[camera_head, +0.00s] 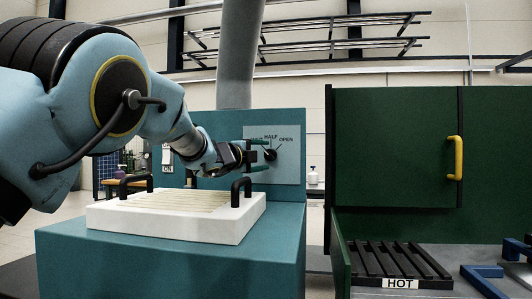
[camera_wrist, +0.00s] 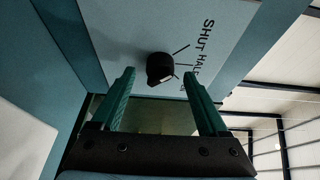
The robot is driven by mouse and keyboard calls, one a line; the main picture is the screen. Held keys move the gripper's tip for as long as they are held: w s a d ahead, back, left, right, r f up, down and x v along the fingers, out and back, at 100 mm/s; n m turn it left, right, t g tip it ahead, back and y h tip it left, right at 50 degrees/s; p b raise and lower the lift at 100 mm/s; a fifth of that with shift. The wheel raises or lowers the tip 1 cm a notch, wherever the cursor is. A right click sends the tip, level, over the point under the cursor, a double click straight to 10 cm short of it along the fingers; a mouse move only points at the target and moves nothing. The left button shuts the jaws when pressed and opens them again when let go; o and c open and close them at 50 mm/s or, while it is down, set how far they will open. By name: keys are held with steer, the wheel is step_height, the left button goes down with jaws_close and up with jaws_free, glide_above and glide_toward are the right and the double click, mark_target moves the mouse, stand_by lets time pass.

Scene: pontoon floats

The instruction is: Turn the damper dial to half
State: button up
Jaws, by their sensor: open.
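The damper dial is a small black knob (camera_head: 270,155) on a pale grey-blue plate (camera_head: 290,172) on the upright teal panel. The plate reads HALF at the top and OPEN at the right; my gripper partly covers the SHUT side. In the wrist view the knob (camera_wrist: 160,68) sits between the tips of my gripper (camera_wrist: 159,76), with tick lines on its right. My gripper (camera_head: 258,153) is open, its two green fingers reaching toward the plate on either side of the knob. I cannot tell whether they touch it or which mark the knob points at.
A white slab (camera_head: 170,229) with black handles and pale slats lies on the teal cabinet top (camera_head: 110,262), below my arm. To the right stand a green cabinet (camera_head: 395,150) with a yellow handle (camera_head: 455,158) and a black rack (camera_head: 397,262) marked HOT.

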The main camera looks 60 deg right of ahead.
steer(key=shift+s+d, duration=0.1)
steer(key=shift+d, duration=0.9)
jaws_close()
